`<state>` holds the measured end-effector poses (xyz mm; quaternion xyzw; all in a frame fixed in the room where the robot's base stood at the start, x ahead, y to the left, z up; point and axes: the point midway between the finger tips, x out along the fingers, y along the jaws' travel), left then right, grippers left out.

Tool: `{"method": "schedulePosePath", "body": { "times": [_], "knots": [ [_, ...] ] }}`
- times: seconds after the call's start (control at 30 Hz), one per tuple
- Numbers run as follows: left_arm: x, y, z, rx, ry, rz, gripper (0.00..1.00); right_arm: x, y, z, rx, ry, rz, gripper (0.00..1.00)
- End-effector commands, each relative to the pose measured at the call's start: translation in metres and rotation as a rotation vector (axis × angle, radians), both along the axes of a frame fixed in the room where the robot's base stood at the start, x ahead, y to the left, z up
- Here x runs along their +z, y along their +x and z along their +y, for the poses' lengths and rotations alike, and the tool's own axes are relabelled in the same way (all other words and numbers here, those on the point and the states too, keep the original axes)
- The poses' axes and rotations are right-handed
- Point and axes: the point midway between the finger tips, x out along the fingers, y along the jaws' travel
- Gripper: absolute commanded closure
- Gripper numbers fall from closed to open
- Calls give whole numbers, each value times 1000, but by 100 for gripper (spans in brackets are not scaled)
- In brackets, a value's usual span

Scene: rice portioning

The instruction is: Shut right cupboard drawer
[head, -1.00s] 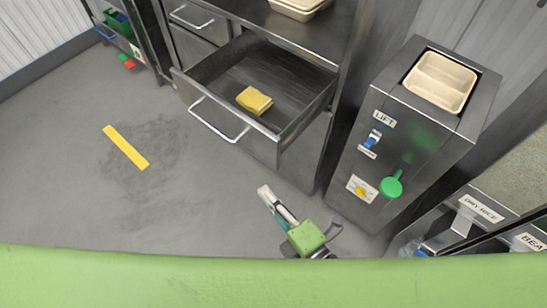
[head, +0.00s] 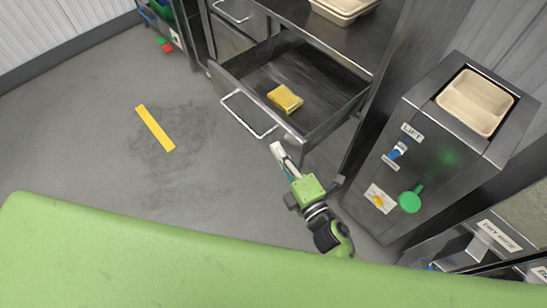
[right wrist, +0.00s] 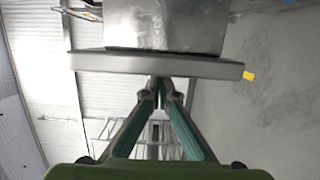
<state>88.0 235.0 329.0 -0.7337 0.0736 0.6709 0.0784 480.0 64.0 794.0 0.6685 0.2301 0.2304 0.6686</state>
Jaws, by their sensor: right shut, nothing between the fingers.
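The right cupboard drawer (head: 262,129) stands pulled out of the grey metal cupboard, with a bar handle (head: 247,117) on its front. A yellow sponge-like block (head: 285,99) lies inside it. My right gripper (head: 277,150) is shut and empty, its fingertips close in front of the drawer front near its right end. In the right wrist view the shut fingers (right wrist: 160,88) point at a grey panel edge (right wrist: 155,65), which looks like the drawer front. I cannot tell whether they touch it. My left gripper is not in view.
A lift unit (head: 430,150) with a beige tray (head: 474,102) and green knob (head: 410,200) stands at the right. More beige trays (head: 345,8) sit on the counter. A yellow strip (head: 155,128) marks the floor, which is open at the left.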

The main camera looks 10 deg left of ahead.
Motion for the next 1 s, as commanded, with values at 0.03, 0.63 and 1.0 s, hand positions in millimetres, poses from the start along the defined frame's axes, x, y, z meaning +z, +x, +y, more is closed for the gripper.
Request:
{"method": "schedulePosePath", "body": {
  "times": [0.03, 0.63, 1.0],
  "knots": [
    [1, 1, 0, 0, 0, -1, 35, 0, 2, -2, 0, 0, 0, 100],
    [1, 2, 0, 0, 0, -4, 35, 0, 13, -10, 0, -2, -1, 100],
    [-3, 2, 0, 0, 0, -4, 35, 0, 76, -60, -3, -4, -4, 100]
  ]
}}
